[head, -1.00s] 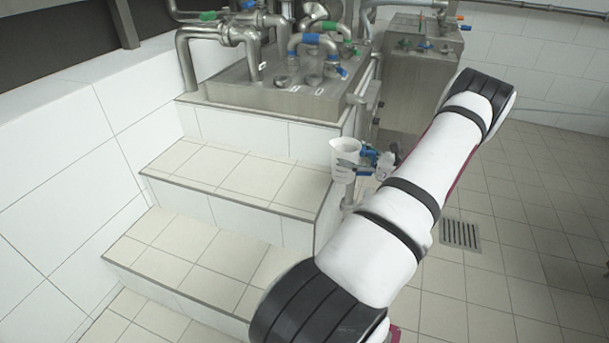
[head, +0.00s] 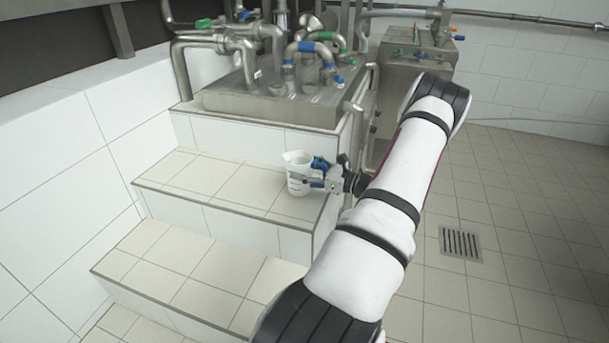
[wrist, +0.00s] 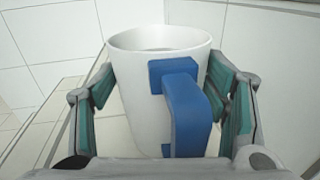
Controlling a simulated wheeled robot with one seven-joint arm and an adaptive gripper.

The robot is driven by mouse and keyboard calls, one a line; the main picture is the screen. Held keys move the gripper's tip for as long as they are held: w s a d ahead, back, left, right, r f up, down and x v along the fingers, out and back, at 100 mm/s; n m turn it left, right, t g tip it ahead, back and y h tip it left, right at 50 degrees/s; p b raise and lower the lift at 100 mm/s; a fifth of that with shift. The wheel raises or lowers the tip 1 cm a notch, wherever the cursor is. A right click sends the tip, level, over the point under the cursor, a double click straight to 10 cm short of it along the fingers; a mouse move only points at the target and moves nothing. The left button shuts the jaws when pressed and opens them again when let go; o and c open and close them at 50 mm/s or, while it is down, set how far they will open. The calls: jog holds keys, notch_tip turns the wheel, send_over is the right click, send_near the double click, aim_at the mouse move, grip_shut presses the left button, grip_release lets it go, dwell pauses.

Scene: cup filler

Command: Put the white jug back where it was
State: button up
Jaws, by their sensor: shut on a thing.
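The white jug (head: 297,172) has a blue handle and is upright at the right end of the upper tiled step (head: 228,186) in the head view. My gripper (head: 318,182) is shut on the jug from the right. In the wrist view the jug (wrist: 140,95) stands between the two green-padded fingers of my gripper (wrist: 160,105), with its blue handle (wrist: 185,112) facing the camera. The jug's base is hidden in the wrist view, and I cannot tell whether it touches the step.
A steel tank with pipes and blue and green valves (head: 285,95) stands on the ledge behind the step. A lower step (head: 190,272) lies in front. The upper step is clear to the left of the jug. A floor drain (head: 460,243) lies at right.

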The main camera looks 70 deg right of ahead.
jog(key=shift+f, duration=0.45)
jog(key=shift+f, duration=0.1)
jog(key=o, duration=1.3)
jog(key=s+a+p, duration=0.1)
jog(key=s+p, duration=0.1)
jog(key=s, duration=1)
